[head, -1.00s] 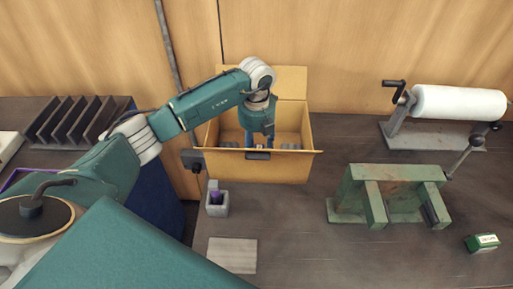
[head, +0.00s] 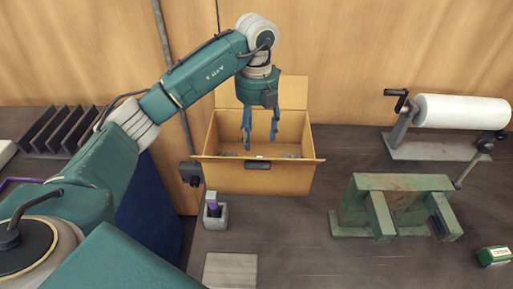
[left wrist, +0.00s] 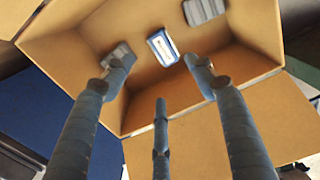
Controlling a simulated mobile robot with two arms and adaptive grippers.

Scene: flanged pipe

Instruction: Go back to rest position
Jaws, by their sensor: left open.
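My left gripper (head: 261,138) is open and empty, with its fingers spread and pointing down over the open cardboard box (head: 225,176). Its fingertips reach about into the mouth of the box. In the left wrist view, my three spread fingers (left wrist: 158,76) hold nothing. Below them, on the floor of the box, lie a blue and white item (left wrist: 162,47) and two grey ribbed pieces, one at the top (left wrist: 206,9) and one partly behind a finger (left wrist: 118,53). My right gripper shows in no view.
A green metal stand (head: 405,184) and a white roll on a holder (head: 460,112) stand to the right. A small grey holder with a purple item (head: 215,215) and a flat pale plate (head: 230,270) are in front of the box. Black slotted rack (head: 55,130) is at left.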

